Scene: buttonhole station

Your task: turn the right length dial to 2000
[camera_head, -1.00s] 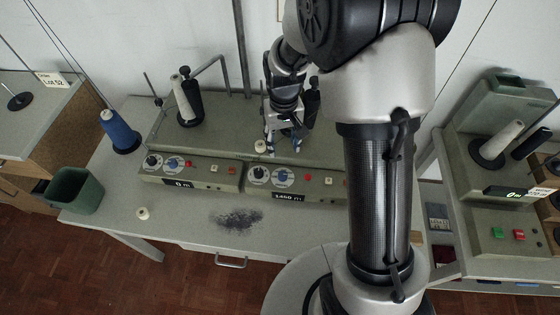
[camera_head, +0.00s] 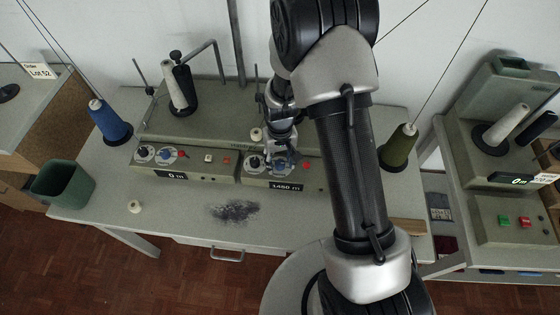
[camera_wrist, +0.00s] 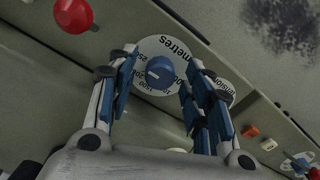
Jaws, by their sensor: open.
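The right length dial is a blue knob (camera_wrist: 160,70) on a white disc lettered "metres", on the right control unit (camera_head: 258,179). A pale pointer mark shows on the knob. That unit's black display (camera_head: 286,186) appears to read 1,450 m. My gripper (camera_wrist: 161,78) is open, with one blue-padded finger on each side of the knob in the wrist view. I cannot tell whether the pads touch it. In the head view my gripper (camera_head: 284,160) is over the dial and largely hides it.
Beside the dial are a smaller disc (camera_wrist: 224,92), partly behind a finger, and a red knob (camera_wrist: 72,14). The left control unit (camera_head: 200,172) reads 0 m. A blue cone (camera_head: 112,124) and olive cone (camera_head: 399,146) flank the units. The front tabletop is mostly clear.

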